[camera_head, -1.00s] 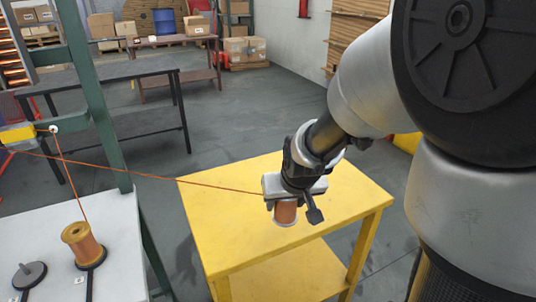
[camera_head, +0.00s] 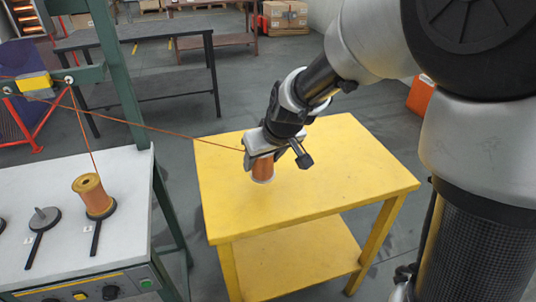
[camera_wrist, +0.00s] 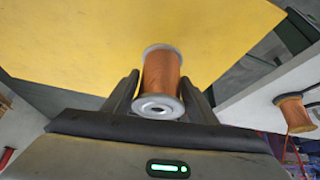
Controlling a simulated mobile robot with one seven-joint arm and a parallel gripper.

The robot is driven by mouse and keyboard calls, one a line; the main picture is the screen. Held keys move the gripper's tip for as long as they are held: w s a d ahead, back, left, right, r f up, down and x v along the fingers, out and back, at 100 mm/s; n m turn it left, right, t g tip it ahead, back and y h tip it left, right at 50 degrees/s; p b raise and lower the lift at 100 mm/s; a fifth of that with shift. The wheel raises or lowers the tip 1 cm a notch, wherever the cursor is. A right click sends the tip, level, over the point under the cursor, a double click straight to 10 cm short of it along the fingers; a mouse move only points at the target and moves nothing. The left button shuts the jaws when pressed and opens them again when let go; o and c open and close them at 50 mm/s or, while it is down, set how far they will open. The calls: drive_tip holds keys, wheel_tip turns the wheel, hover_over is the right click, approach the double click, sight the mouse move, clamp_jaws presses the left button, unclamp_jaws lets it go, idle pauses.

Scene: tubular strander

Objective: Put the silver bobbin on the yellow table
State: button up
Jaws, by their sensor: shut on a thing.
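The silver bobbin (camera_head: 262,170) has silver flanges and is wound with copper-coloured wire. My gripper (camera_head: 261,158) is shut on it from above, with one finger on each side in the wrist view (camera_wrist: 162,85). The bobbin is upright over the top of the yellow table (camera_head: 340,180), left of its middle. Its lower flange appears at or just above the surface; I cannot tell whether it touches. The bobbin also shows in the wrist view (camera_wrist: 162,72), with the yellow tabletop (camera_wrist: 80,40) behind it.
A thin orange wire (camera_head: 190,137) runs from the held bobbin to a guide on the green frame (camera_head: 118,75). A gold-flanged bobbin (camera_head: 93,194) stands on the white table (camera_head: 130,225) at left, near an empty spindle (camera_head: 43,216). The yellow tabletop is otherwise clear.

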drive_tip(key=shift+f+b, duration=0.7)
drive_tip(key=shift+f, duration=1.75)
drive_tip(key=shift+f, duration=0.15)
drive_tip(key=o, duration=1.7)
drive_tip(key=shift+f, duration=0.1)
drive_tip(key=shift+c, duration=0.2)
